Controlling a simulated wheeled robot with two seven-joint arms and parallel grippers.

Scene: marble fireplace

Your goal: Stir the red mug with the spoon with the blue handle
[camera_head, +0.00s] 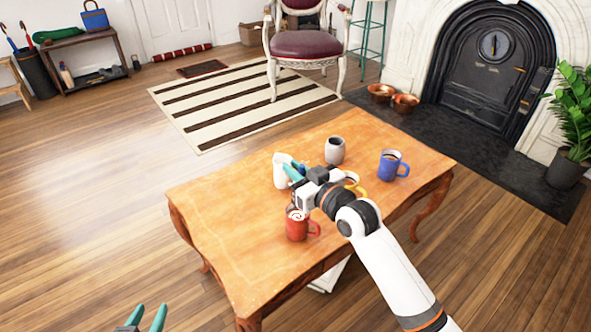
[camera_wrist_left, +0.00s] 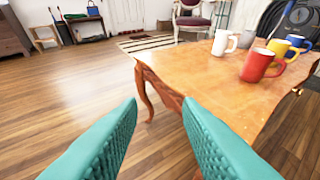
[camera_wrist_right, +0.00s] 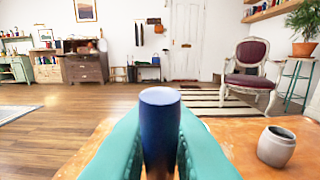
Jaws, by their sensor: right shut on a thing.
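The red mug (camera_head: 297,229) stands upright near the front edge of the wooden table, with a pale swirl inside and its handle to the right. It also shows in the left wrist view (camera_wrist_left: 259,65). My right gripper (camera_head: 295,172) is above the table, beyond the red mug and beside the white mug. It is shut on the spoon's blue handle (camera_wrist_right: 160,125), which stands upright between the teal fingers. The rest of the spoon is hidden. My left gripper (camera_wrist_left: 163,125) is open and empty, off the table's left side; its fingertips show at the head view's bottom edge.
On the table (camera_head: 230,215) stand a white mug (camera_head: 280,177), a grey cup (camera_head: 335,150), a blue mug (camera_head: 390,166) and a yellow mug (camera_wrist_left: 296,45), partly hidden by my right arm in the head view. The table's left part is clear.

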